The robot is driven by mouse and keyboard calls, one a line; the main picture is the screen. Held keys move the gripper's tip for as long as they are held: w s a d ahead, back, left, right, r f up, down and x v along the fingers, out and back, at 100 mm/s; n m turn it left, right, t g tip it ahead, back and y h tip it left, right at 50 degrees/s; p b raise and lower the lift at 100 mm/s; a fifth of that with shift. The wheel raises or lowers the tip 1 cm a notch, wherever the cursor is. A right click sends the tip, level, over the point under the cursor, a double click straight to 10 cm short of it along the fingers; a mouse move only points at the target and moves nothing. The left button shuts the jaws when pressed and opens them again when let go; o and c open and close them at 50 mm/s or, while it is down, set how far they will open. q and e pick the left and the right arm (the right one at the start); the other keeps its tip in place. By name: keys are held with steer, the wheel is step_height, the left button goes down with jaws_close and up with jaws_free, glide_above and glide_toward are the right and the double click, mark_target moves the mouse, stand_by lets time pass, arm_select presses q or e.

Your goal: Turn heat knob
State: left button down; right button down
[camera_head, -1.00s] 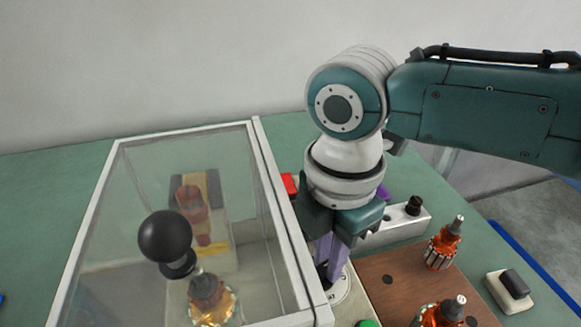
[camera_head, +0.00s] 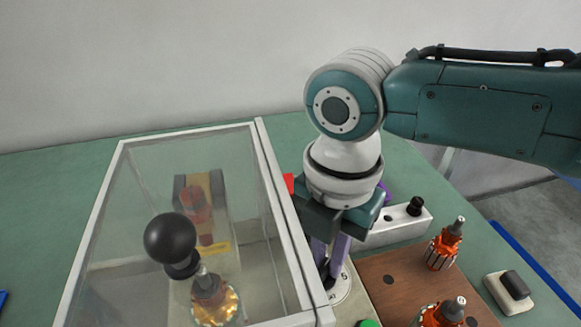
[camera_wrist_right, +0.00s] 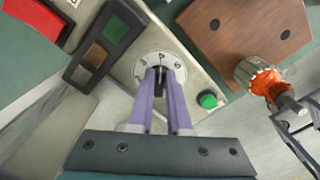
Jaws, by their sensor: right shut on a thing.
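The heat knob is a small black knob on a white numbered dial (camera_wrist_right: 157,61) on a beige panel; the dial also shows in the head view (camera_head: 343,290). My right gripper (camera_wrist_right: 158,80) has its two purple fingers shut on the black knob (camera_wrist_right: 158,74), one on each side. In the head view the right gripper (camera_head: 328,262) points down at the panel beside the glass box, and its fingers hide part of the dial. My left gripper is not in either view.
A clear-lidded box (camera_head: 262,170) with a black ball handle (camera_head: 170,239) stands left of the panel. A green button (camera_wrist_right: 208,101) sits near the dial. A wooden board (camera_head: 388,285) with copper-wound armatures (camera_head: 445,246) lies to the right, with a grey block (camera_head: 509,290) beyond.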

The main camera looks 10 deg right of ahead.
mark_target(327, 263)
steer(key=c, duration=0.9)
jaws_free()
steer(key=shift+o, duration=0.2)
step_height(327, 263, up, 10)
steer(key=p, duration=0.1)
steer(key=shift+p, duration=0.3)
steer(key=shift+s, duration=0.1)
